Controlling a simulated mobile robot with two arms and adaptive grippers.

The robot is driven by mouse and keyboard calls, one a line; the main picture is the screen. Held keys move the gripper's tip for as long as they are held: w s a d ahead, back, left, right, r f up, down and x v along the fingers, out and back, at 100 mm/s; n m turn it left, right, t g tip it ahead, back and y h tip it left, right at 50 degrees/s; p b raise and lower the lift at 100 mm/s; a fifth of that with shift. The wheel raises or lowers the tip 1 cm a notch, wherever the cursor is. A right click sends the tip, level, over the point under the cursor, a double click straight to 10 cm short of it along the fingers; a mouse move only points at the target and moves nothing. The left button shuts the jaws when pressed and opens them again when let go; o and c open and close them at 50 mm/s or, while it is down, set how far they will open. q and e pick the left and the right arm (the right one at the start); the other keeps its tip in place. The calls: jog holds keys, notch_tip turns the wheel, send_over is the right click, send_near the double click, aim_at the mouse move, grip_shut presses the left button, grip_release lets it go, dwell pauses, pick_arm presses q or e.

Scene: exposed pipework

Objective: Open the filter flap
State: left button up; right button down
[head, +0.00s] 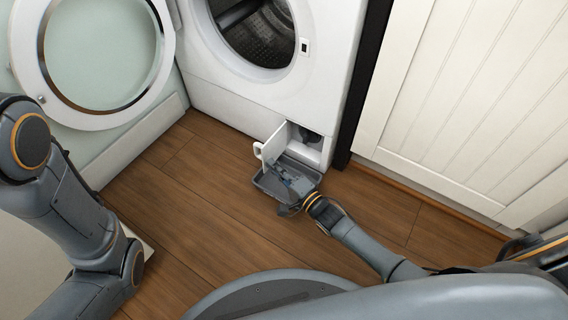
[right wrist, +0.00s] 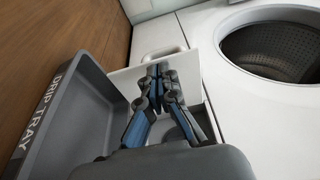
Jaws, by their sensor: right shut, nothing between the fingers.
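The white filter flap (head: 274,142) is at the lower right of the washing machine front. It stands swung out from the opening (head: 307,136), with its handle (head: 258,151) on the outer side. In the right wrist view the flap (right wrist: 126,86) and its handle (right wrist: 165,53) show just beyond my fingers. My right gripper (head: 280,173) is shut and empty, over the grey drip tray and close to the flap's inner side; whether it touches the flap I cannot tell. It also shows in the right wrist view (right wrist: 158,72). My left gripper is out of view.
The grey drip tray (right wrist: 70,118), lettered DRIP TRAY, lies on the wooden floor (head: 205,200) below the opening. The washing machine (head: 240,92) has its round door (head: 100,55) open to the left. White panelled cabinets (head: 470,90) stand at the right.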

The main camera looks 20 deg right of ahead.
jog(key=shift+v, duration=5.3)
